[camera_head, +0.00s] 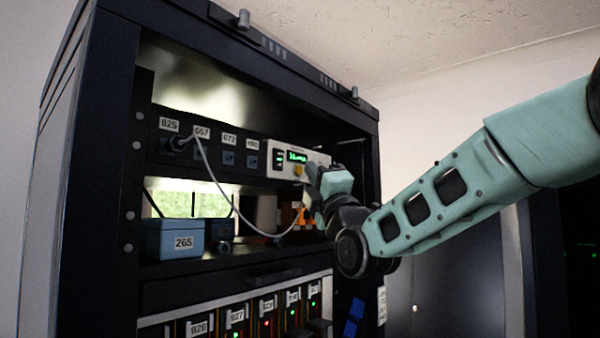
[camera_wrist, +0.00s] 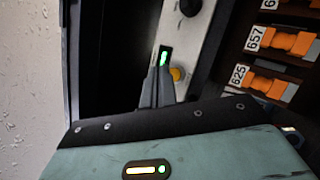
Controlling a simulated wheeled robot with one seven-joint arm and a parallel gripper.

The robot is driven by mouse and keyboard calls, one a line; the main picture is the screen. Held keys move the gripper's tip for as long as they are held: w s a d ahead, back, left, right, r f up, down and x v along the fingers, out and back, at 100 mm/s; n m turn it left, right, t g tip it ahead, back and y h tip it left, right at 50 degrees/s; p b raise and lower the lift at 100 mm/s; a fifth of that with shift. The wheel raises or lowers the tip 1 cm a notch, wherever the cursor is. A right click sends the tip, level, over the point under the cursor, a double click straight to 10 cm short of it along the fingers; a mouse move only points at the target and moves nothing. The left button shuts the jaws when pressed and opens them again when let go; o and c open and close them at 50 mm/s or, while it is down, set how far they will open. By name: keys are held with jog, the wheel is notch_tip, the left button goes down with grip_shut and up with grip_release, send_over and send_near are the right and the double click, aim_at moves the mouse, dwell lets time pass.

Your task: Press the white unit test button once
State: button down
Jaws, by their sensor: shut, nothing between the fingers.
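The white unit (camera_head: 271,149) sits in the upper rack bay, at the right end of a row of labelled sockets. It has a lit green display and a yellow button (camera_head: 298,170) on its front. In the wrist view the white unit (camera_wrist: 205,45) shows a black knob, a green display and the yellow button (camera_wrist: 178,74). My gripper (camera_head: 311,180) is at the unit's front, by the button. In the wrist view my gripper (camera_wrist: 158,80) is shut and empty, its tips just left of the button and overlapping the display's lower end. I cannot tell whether they touch the unit.
A blue box (camera_head: 172,240) labelled 265 stands on the shelf below. A pale cable (camera_head: 212,178) hangs from socket 657 to the shelf. Orange connectors (camera_wrist: 292,43) show at right in the wrist view. Labelled modules with lights fill the lower bay. The rack's right post is close.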

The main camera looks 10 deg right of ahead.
jog(key=shift+w+a, duration=0.2)
jog(key=shift+w, duration=0.05)
jog(key=shift+w+a+b, duration=0.2)
jog(key=shift+w+b, duration=0.1)
jog(key=shift+b, duration=0.2)
dwell(0.6)
jog(key=shift+s+f, duration=0.1)
jog(key=shift+s+d+b, duration=0.45)
jog(key=shift+s+b, duration=0.1)
jog(key=shift+b, duration=0.3)
jog(key=s+d+b, duration=0.1)
jog(key=s, duration=0.1)
jog(key=s+d+b, duration=0.2)
jog(key=shift+b, duration=0.3)
